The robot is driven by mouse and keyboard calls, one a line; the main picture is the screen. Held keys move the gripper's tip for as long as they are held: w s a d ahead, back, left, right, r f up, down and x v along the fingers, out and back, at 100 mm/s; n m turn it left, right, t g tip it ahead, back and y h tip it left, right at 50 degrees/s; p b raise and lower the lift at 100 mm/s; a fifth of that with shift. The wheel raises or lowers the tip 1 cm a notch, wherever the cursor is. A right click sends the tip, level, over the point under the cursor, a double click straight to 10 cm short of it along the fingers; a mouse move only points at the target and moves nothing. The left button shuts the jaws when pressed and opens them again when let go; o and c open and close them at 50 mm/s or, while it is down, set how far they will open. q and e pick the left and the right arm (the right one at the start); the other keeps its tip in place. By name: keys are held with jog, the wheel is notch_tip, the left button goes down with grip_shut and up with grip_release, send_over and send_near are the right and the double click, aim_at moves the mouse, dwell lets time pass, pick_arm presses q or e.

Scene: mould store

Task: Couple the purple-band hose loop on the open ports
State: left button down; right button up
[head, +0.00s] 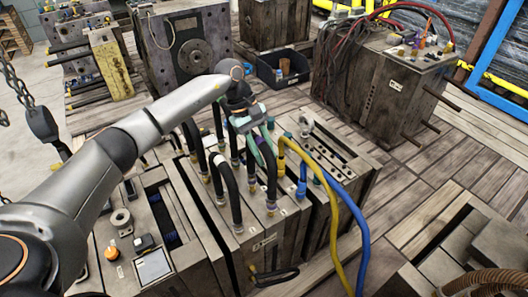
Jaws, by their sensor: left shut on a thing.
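My left gripper (261,143) reaches in from the left over the middle mould block. Its green fingers are shut on the purple-band hose loop (269,173), a black hose with a purple patch showing between the fingers. One leg of the loop hangs down to the front of the block's top, near a brass fitting. I cannot tell whether its ends sit on the ports or just above them. The other leg and the open ports are mostly hidden by my gripper and other hoses. My right gripper is not in view.
Several black hose loops (231,192) stand close on the left. A yellow hose (334,215) and a blue hose (362,240) run down the right side. A mould with red hoses (385,75) stands behind right. A black bin (283,68) sits on the floor behind.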

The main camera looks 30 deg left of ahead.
pick_arm(q)
jog(key=shift+f+b, duration=1.3)
jog(key=shift+b, duration=0.15)
dwell(1.5)
jog(key=c, duration=0.5)
grip_release()
jog(key=p+v, duration=0.1)
jog(key=v, duration=1.1)
jog(key=shift+a+r, duration=0.1)
jog(key=shift+r, duration=0.15)
